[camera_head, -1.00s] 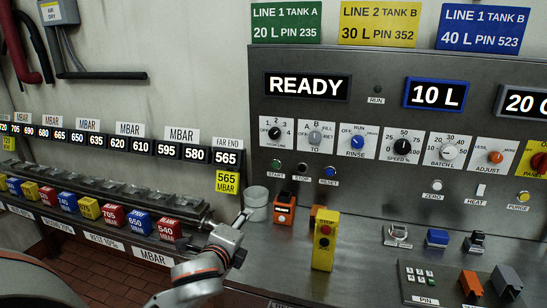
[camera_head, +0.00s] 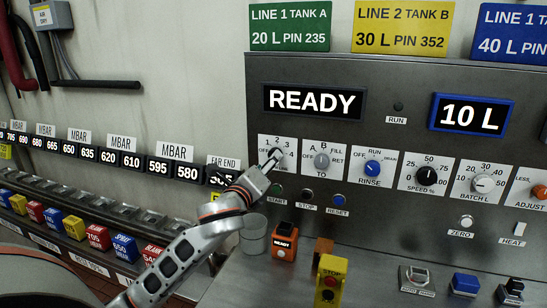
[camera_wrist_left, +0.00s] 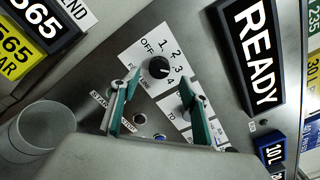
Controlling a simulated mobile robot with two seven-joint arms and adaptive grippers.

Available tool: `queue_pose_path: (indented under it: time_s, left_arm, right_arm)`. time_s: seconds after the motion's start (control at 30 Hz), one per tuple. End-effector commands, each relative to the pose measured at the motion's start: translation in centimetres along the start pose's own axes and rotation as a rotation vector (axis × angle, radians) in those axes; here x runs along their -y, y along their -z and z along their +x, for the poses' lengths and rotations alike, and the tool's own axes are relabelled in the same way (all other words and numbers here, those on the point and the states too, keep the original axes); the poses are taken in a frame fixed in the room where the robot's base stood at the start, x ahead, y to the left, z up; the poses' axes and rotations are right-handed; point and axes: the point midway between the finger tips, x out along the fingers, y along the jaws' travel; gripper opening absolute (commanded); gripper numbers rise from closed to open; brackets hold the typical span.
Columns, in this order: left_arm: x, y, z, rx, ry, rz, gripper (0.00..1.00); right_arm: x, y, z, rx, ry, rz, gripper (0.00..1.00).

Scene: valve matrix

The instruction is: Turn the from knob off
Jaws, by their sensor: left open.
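The from knob is a round black knob (camera_wrist_left: 157,68) on a white plate marked OFF, 1, 2, 3 and 4, at the left end of the panel's knob row. In the head view, my left gripper (camera_head: 273,158) covers the knob, and its plate (camera_head: 289,150) shows around it. In the left wrist view, my left gripper (camera_wrist_left: 153,93) is open. Its two green-sided fingers are spread either side below the knob, with nothing between them. I see no clear contact with the knob, and its pointer is too small to read surely. My right gripper is out of view.
The TO knob (camera_head: 321,160) and RINSE knob (camera_head: 372,168) are close on the right. START (camera_head: 277,189), STOP (camera_head: 307,194) and RESET (camera_head: 338,199) buttons sit below. A grey cup (camera_head: 254,236) and orange READY box (camera_head: 285,243) stand on the counter.

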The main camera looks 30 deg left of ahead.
Motion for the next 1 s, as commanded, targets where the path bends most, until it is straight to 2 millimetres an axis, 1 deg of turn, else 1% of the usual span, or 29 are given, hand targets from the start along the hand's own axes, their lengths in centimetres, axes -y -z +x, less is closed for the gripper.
queue_pose_path:
  time_s: [0.03, 0.1, 0.3, 0.43, 0.67, 0.7, 0.77, 0.8, 0.83, 1.0]
  left_arm:
    - [0.0, -0.1, 0.9, 0.001, -0.001, -0.001, 0.45]
    - [0.0, -0.1, 2.0, 0.001, -0.001, -0.001, 0.45]
    - [0.0, 0.0, 4.2, 0.000, -0.001, -0.001, 0.45]
    - [0.0, 0.0, 4.8, -0.001, 0.000, -0.001, 0.45]
    - [0.0, 0.0, 4.8, -0.001, 0.000, -0.001, 0.45]
    - [0.0, 0.0, 4.8, -0.001, 0.000, -0.001, 0.40]
    - [0.0, 0.0, 4.8, 0.000, 0.000, -0.001, 0.24]
    - [0.0, 0.0, 4.8, 0.000, 0.000, -0.001, 0.14]
    - [0.0, 0.0, 4.8, 0.000, 0.000, -0.001, 0.07]
    - [0.0, 0.0, 4.8, 0.000, 0.000, -0.002, 0.07]
  right_arm:
    - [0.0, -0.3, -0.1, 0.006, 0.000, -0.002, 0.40]
    - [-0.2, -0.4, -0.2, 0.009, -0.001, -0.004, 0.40]
    - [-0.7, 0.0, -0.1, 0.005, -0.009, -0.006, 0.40]
    - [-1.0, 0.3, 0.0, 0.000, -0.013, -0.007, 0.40]
    - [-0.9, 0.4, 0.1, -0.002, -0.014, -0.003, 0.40]
    - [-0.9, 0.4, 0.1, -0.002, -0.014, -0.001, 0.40]
    - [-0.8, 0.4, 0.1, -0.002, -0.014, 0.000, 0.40]
    - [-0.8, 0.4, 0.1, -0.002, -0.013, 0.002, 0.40]
    - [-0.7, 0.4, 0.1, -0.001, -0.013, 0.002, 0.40]
    - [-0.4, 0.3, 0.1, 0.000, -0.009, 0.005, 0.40]
